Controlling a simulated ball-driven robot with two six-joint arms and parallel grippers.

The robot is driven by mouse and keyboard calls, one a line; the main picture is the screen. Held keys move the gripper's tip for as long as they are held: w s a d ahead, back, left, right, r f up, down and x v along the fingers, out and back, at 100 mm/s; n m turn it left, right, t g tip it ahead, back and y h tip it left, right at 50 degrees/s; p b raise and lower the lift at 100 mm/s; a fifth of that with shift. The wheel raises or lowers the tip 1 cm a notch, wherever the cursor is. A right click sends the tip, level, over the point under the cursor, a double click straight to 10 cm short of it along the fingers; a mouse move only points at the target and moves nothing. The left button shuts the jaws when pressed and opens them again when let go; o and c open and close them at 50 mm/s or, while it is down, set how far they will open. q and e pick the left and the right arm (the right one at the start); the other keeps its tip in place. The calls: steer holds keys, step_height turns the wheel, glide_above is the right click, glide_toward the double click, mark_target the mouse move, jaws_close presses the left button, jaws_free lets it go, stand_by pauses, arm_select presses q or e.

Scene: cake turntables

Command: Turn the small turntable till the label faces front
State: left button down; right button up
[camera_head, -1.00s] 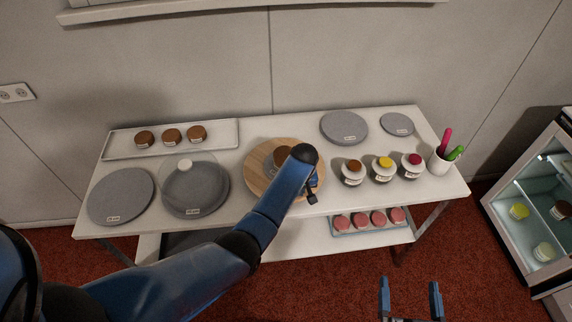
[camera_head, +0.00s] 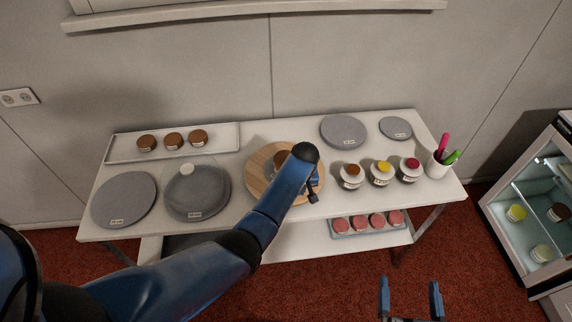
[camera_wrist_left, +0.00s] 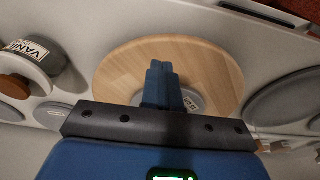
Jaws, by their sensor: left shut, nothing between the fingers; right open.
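My left gripper (camera_head: 313,190) is at the disc's right front side. In the left wrist view its shut, empty fingers (camera_wrist_left: 159,83) show against the wooden disc (camera_wrist_left: 215,70). My right gripper (camera_head: 411,300) is open and empty, in front of the table.
Three labelled jars (camera_head: 380,172) stand close right of the disc, with a pen cup (camera_head: 437,167) beyond. A domed grey stand (camera_head: 196,190) is close on the left. Grey discs (camera_head: 343,131) lie behind. A tray of pink items (camera_head: 372,234) is on the lower shelf.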

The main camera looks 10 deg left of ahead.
arm_select(q)
steer(key=s+a+p, duration=0.1)
steer(key=a, duration=0.1)
steer(key=s+a+p, duration=0.1)
steer(key=a+p, duration=0.3)
steer(key=shift+s+r, duration=0.25)
steer(key=shift+s, duration=0.15)
steer(key=shift+s+a+f+p, duration=0.1)
steer(key=shift+s+a+p, duration=0.15)
steer(key=shift+p, duration=0.1)
steer(key=shift+a+f, duration=0.1)
steer(key=shift+a, duration=0.15)
steer(key=w+a, duration=0.1)
steer(key=a, duration=0.1)
steer(key=w+a+b, duration=0.1)
steer(key=a, duration=0.1)
steer(key=w+a, duration=0.1)
steer(key=a, duration=0.1)
steer(key=shift+f, duration=0.15)
steer(key=shift+a, duration=0.45)
steer(key=shift+d, duration=0.1)
steer(key=shift+b, duration=0.4)
